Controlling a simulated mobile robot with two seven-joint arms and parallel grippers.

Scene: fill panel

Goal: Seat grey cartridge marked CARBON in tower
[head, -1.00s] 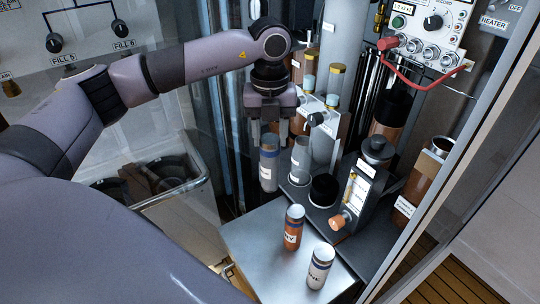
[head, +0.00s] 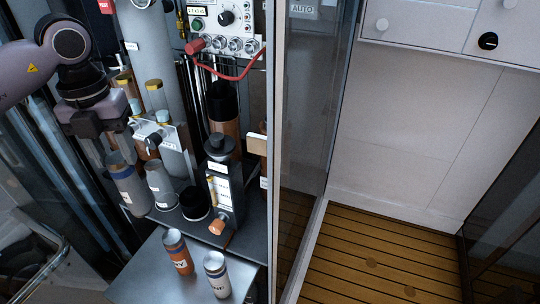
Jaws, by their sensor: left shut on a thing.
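My left gripper (head: 112,158) is shut on the top of a grey cartridge (head: 130,191) with a blue band and a white label. The label is too small to read. The cartridge hangs almost upright, slightly tilted in the picture, just left of a translucent grey cylinder (head: 159,181) that stands on a dark base (head: 240,231). A short black round piece (head: 194,205) is right of that cylinder. I cannot tell whether the held cartridge touches the base. Which part is the tower is not clear from this view. My right gripper is not in view.
An orange cartridge (head: 177,251) and a white cartridge (head: 216,275) stand on a metal shelf (head: 140,285) in front. A black gauge block (head: 223,189) with an orange knob stands behind them. A red cable hangs from the control panel (head: 226,22). A glass panel edge (head: 273,150) bounds the right.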

